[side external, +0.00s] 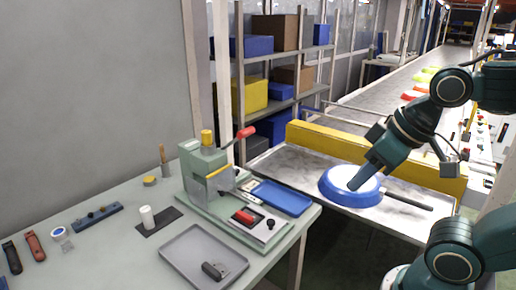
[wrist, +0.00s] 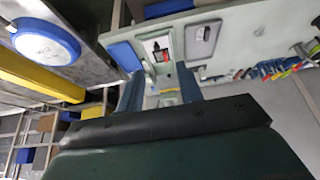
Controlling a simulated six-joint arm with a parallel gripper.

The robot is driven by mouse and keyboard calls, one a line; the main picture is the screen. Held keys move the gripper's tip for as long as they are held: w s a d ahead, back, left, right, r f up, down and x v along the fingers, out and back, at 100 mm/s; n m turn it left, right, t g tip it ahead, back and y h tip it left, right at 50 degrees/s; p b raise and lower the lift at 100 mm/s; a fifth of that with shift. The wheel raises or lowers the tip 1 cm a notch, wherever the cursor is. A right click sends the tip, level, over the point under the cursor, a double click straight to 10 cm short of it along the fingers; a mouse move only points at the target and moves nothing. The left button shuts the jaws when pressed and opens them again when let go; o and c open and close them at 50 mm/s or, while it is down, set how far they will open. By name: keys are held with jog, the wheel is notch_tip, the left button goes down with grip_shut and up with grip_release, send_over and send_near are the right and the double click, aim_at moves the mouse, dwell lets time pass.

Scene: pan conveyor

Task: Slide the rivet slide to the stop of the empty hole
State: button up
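The green riveting press (side external: 208,170) stands on the near table, with a red lever handle and a yellow knob. On its base is a small red block (side external: 243,216) on a pale plate with dark parts, probably the rivet slide; red shows there in the wrist view (wrist: 166,56) too. The holes and the stop are too small to make out. My gripper (side external: 357,184) overlaps the blue pan in the side view. In the wrist view its two blue fingers (wrist: 160,74) stand apart with nothing held between them, pointing toward the press table. The pan (wrist: 47,42) lies well left of them.
The blue pan (side external: 336,196) with a dark handle rests at the conveyor end, before a yellow barrier (side external: 405,170). A blue tray (side external: 282,197) lies beside the press, a grey tray (side external: 190,262) in front. Several small tools lie on the table's left.

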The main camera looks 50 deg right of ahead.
jog(key=shift+o, duration=1)
jog(key=n+g, duration=0.6)
jog(key=n, duration=0.3)
send_over(271, 221)
notch_tip(271, 221, down, 11)
jog(key=shift+f, duration=0.1)
jog(key=shift+f, duration=6.8)
jog(key=shift+c, duration=0.5)
